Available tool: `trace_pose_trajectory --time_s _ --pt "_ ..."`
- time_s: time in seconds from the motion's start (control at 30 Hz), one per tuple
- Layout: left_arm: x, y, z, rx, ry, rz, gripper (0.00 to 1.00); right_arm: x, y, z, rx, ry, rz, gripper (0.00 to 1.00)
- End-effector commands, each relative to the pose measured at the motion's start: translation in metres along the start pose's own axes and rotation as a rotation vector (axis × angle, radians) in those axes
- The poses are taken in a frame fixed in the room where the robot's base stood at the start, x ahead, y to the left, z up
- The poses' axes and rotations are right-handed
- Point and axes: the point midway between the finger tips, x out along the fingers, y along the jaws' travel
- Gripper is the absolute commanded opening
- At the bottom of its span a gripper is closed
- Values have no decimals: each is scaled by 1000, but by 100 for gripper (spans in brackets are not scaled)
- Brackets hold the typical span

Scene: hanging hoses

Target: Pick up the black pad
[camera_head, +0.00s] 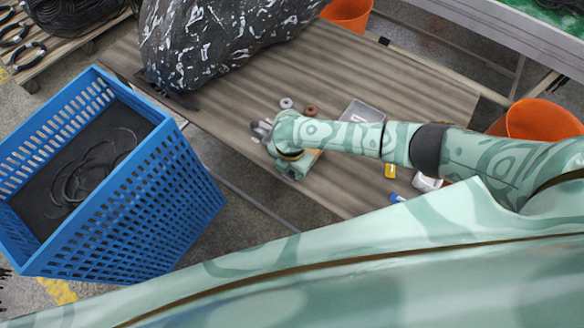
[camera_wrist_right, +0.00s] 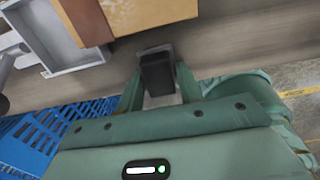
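A small dark block, which looks like the black pad (camera_wrist_right: 157,72), sits between the two green fingers of my right gripper (camera_wrist_right: 160,82) in the right wrist view. Both fingers appear to lie against its sides. Whether it still touches the table cannot be told. In the head view my right gripper (camera_head: 293,168) points down near the front edge of the wooden table; its fingertips and the pad are hidden there. My left gripper is not in view.
On the table (camera_head: 400,90) are a black speckled bag (camera_head: 215,35), a grey tray (camera_head: 362,112), a yellow item (camera_head: 390,171) and small rings. A blue crate (camera_head: 165,195) stands at the left. In the wrist view, an orange-brown box (camera_wrist_right: 150,14) is close beyond the fingers.

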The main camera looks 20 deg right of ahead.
Motion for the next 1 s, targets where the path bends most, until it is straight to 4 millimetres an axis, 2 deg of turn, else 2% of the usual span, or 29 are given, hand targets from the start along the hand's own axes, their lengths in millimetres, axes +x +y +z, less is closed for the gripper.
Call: trace_pose_trajectory --time_s 0.37,0.47,0.6,0.87,1.0 --pt "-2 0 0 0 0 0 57 -3 0 0 0 0 1 13" --pt "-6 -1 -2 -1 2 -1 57 -12 0 0 0 0 2 13" --pt "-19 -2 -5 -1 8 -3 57 -37 1 0 0 -1 3 13" --pt "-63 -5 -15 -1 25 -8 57 -103 -31 -43 -4 1 3 13" --pt "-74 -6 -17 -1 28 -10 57 -114 -56 -75 -3 2 0 13"
